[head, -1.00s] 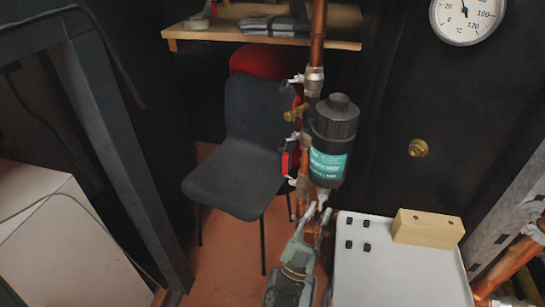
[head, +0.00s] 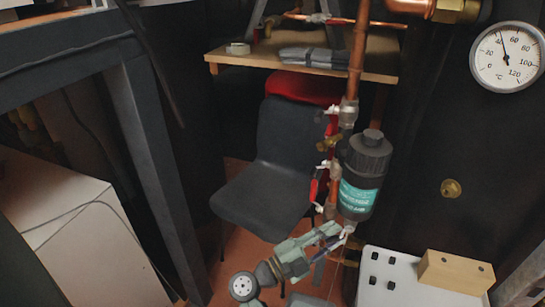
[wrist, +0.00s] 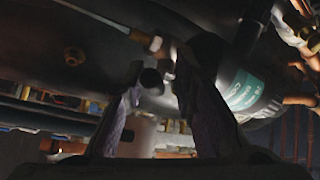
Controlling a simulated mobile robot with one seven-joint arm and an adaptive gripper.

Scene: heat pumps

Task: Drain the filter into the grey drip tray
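The filter (head: 364,175) is a black canister with a teal label on a vertical copper pipe. It also shows in the wrist view (wrist: 248,92). A small pale drain fitting (head: 348,229) sits under it. My gripper (head: 340,238) reaches up from the lower left to this fitting. In the wrist view its two fingers stand apart, on either side of a small dark round end (wrist: 150,78) and a pale piece; contact is unclear. A grey flat surface (head: 308,300) at the bottom edge of the head view may be the drip tray; most of it is out of frame.
A white panel (head: 378,291) with black knobs and a wooden block (head: 455,272) lies right of the filter. A dark chair (head: 262,195) stands behind on the left. Red-handled valves (head: 319,187) sit on the pipe beside the filter. A dial gauge (head: 507,56) is at upper right.

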